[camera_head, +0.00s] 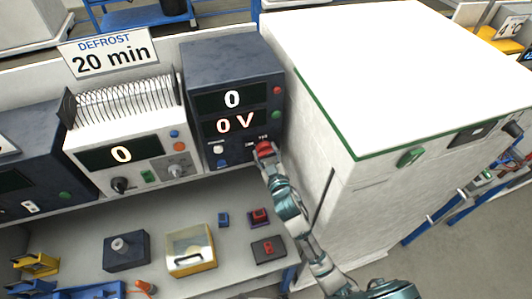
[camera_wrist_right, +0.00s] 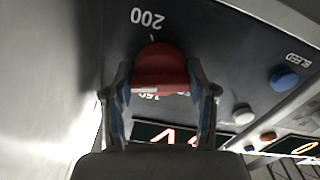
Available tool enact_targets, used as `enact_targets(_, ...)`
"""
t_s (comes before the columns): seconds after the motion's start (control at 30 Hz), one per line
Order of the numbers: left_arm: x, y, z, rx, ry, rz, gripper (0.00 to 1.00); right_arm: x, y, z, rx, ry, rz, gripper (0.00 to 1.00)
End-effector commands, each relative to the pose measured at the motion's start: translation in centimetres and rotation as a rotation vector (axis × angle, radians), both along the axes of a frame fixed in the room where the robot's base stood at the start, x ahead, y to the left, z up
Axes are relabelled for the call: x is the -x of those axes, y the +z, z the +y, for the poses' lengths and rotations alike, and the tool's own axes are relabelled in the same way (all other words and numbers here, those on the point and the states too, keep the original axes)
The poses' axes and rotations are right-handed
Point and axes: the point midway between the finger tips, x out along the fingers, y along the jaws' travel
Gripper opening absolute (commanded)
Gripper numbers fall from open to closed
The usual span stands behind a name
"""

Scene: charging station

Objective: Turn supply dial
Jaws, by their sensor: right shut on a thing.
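The supply dial is a red knob (camera_head: 265,149) at the lower right of the dark supply unit's front (camera_head: 254,101). The unit's displays (camera_head: 233,112) read 0 and 0 V. My right gripper (camera_head: 264,153) is at the dial, its arm coming up from below. In the right wrist view the red dial (camera_wrist_right: 160,68) sits between the two fingers of my right gripper (camera_wrist_right: 160,92), which are shut on its sides. Upside-down scale marks, one reading 200, show around it. The fingers hide part of a lit display (camera_wrist_right: 165,135). My left gripper is not in view.
A large white cabinet (camera_head: 355,70) with a green edge stands close on the right of the supply. A white unit with a coil (camera_head: 125,135) is on the left. Below, the bench holds a yellow-framed box (camera_head: 190,265), a dark knob box (camera_head: 126,252) and small red and blue parts.

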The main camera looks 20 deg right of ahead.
Motion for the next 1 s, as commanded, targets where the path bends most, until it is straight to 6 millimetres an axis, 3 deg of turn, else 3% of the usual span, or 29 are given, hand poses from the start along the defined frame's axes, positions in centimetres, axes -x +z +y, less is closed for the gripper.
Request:
enact_targets(0.03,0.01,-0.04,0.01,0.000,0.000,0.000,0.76,0.01,-0.78,-0.01,0.023,-0.001,0.018,0.22)
enact_targets(0.77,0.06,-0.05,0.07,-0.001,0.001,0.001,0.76,0.01,-0.81,-0.05,0.106,-0.002,0.016,0.22)
enact_targets(0.8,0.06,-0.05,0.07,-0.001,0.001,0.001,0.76,0.01,-0.81,-0.05,0.106,-0.002,0.016,0.62)
enact_targets(0.9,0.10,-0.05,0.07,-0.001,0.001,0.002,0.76,0.01,-0.67,-0.03,0.105,-0.001,0.012,0.82)
enact_targets(1.0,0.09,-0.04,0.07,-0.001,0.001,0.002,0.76,0.01,-0.48,-0.04,0.105,-0.001,0.008,0.82)
